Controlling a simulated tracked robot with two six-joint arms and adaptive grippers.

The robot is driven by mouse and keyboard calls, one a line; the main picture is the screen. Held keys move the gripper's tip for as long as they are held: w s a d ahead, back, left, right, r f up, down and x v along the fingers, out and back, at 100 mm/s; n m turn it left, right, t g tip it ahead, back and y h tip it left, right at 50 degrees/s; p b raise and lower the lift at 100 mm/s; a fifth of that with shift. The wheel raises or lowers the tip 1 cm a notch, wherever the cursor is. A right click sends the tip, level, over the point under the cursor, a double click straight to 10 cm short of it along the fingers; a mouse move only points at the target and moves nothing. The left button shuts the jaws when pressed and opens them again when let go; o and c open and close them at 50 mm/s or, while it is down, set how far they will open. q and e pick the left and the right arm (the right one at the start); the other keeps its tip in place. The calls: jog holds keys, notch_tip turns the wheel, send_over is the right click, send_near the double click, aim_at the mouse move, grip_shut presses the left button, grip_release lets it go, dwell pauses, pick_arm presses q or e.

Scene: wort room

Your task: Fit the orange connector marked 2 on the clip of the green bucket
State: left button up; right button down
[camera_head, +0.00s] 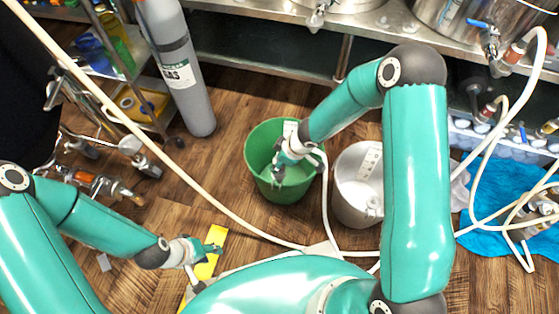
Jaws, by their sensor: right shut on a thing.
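The green bucket (262,180) stands on the wooden floor near the middle of the head view. My right gripper (280,166) is over the bucket's opening, pointing down into it. A pale hose (326,200) rises from the floor to this gripper, and the gripper is shut on the hose's end. I cannot make out the orange connector or its mark; the gripper and wrist cover that spot.
A metal pot (352,202) stands right of the bucket. A grey gas cylinder (184,85) stands behind left. The long hose (205,190) crosses the floor. Fittings (105,187) lie at left, and a blue cloth (510,200) at right. Steel shelving runs along the back.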

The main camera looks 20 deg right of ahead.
jog(key=shift+f+b, duration=1)
jog(key=shift+f, duration=0.05)
jog(key=c, duration=0.6)
grip_release()
jog(key=shift+c, duration=0.2)
jog(key=shift+r, duration=0.1)
